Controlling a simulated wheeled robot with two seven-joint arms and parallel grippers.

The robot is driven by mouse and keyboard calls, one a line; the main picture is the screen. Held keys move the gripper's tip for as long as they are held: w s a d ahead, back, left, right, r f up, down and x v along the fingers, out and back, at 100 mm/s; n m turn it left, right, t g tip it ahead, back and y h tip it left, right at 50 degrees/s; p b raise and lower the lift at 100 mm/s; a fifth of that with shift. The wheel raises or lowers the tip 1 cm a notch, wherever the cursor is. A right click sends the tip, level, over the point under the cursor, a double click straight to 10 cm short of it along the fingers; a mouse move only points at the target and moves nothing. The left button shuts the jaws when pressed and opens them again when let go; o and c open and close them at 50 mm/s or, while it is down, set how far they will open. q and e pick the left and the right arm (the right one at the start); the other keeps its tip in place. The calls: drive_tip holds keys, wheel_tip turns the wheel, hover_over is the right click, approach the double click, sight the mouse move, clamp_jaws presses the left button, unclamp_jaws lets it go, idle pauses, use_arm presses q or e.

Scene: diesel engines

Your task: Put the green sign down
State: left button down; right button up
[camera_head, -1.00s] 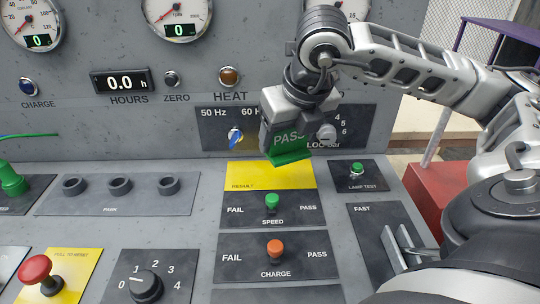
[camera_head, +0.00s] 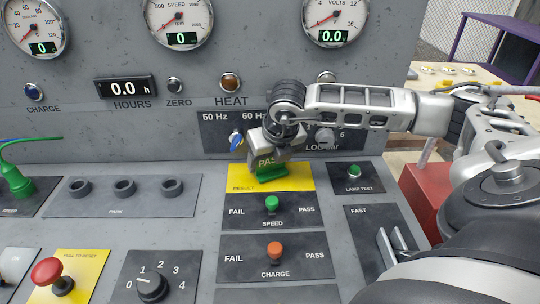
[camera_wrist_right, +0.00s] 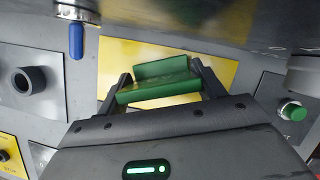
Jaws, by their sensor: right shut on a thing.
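The green sign (camera_head: 270,173), with part of the word PASS showing, is at the yellow RESULT plate (camera_head: 244,184) on the console. My right gripper (camera_head: 270,163) is shut on the sign from above. In the right wrist view the sign (camera_wrist_right: 158,82) sits between the two fingers, over the yellow plate (camera_wrist_right: 122,60). Whether its base touches the plate I cannot tell. Part of the sign is hidden by the gripper. My left gripper is not in view.
Below the plate are the SPEED switch (camera_head: 272,204) with a green knob and the CHARGE switch (camera_head: 275,252) with an orange knob. The LAMP TEST button (camera_head: 353,171) is to the right. A blue-handled selector (camera_head: 236,141) is on the upright panel close behind.

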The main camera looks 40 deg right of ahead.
drive_tip(key=shift+f, duration=0.1)
drive_tip(key=o, duration=0.6)
drive_tip(key=shift+f+b, duration=0.15)
drive_tip(key=shift+b, duration=0.15)
drive_tip(key=shift+c, duration=0.2)
drive_tip(key=o, duration=0.4)
drive_tip(key=shift+r, duration=0.3)
drive_tip(key=v, duration=1.2)
